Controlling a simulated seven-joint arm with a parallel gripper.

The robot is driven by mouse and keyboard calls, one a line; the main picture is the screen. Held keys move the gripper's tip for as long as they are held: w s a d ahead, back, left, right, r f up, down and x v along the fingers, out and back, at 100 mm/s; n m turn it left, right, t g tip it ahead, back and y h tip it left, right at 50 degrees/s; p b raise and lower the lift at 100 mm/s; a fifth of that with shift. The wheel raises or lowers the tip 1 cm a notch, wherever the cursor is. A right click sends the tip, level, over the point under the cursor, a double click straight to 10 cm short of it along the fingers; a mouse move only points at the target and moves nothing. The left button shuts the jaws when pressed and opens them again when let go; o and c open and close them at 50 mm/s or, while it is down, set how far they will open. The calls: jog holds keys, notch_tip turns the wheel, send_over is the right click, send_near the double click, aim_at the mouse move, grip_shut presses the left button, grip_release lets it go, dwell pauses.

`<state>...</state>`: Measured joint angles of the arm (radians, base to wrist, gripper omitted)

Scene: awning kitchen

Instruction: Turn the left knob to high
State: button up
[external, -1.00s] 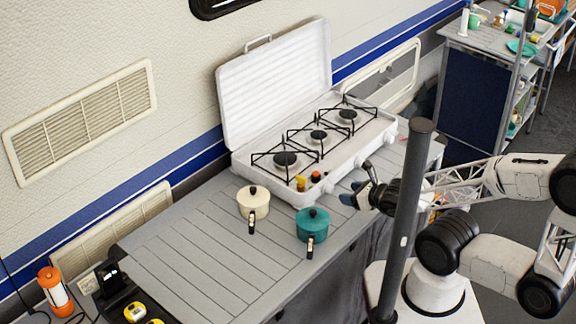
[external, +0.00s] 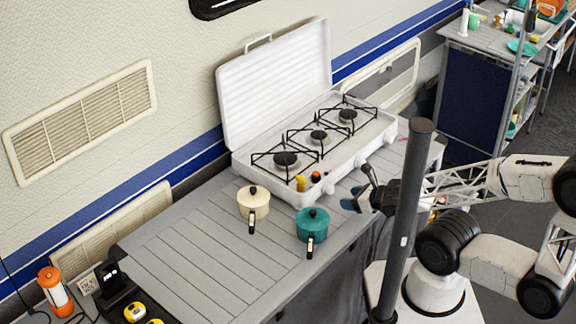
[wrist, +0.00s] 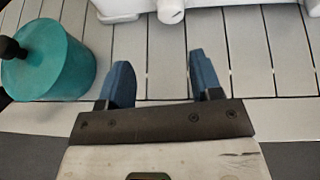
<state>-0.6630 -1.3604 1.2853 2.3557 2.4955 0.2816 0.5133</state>
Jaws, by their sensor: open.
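The white camping stove (external: 345,165) stands open on the grey slatted table, with white knobs along its front side. The left knob (external: 328,187) is at the front near the teal pot. In the wrist view a white knob (wrist: 171,11) shows at the top edge, partly cut off, ahead of my gripper. My gripper (external: 352,198) has blue fingertips and hangs at the table's front edge, apart from the stove. In the wrist view my gripper (wrist: 163,82) is open and empty, with table slats between the fingers. The knob's setting cannot be read.
A teal pot with a black lid knob (external: 312,225) stands close to the left of my gripper; it also shows in the wrist view (wrist: 50,62). A cream pot (external: 253,203) stands behind it. A dark pole (external: 404,220) partly hides my arm.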

aim_at(333, 191)
jog(key=shift+s+f+g+h, duration=0.4)
jog(key=shift+s+f, duration=0.05)
jog(key=shift+f, duration=0.1)
jog(key=shift+s+d+f+h, duration=0.1)
jog(key=shift+d+f+h, duration=0.2)
jog(key=shift+f, duration=0.1)
jog(key=shift+w+d+f+h, duration=0.15)
jog(key=shift+w+d+h, duration=0.2)
jog(key=shift+h, duration=0.25)
jog(key=shift+w+d+m+t, duration=0.35)
jog(key=shift+w+m+t, duration=0.05)
jog(key=shift+m+t, duration=0.1)
jog(key=shift+w+r+t, duration=0.3)
jog(key=shift+r, duration=0.05)
jog(key=shift+w+a+r+t, duration=0.2)
jog(key=shift+a+r+t, duration=0.15)
jog(key=shift+r+t, duration=0.1)
jog(key=shift+s+a+r+y, duration=0.2)
jog(key=shift+a+r+y, duration=0.6)
jog(key=shift+y, duration=0.3)
jog(key=shift+a+f, duration=0.1)
jog(key=shift+a, duration=0.05)
jog(key=shift+x, duration=3.8)
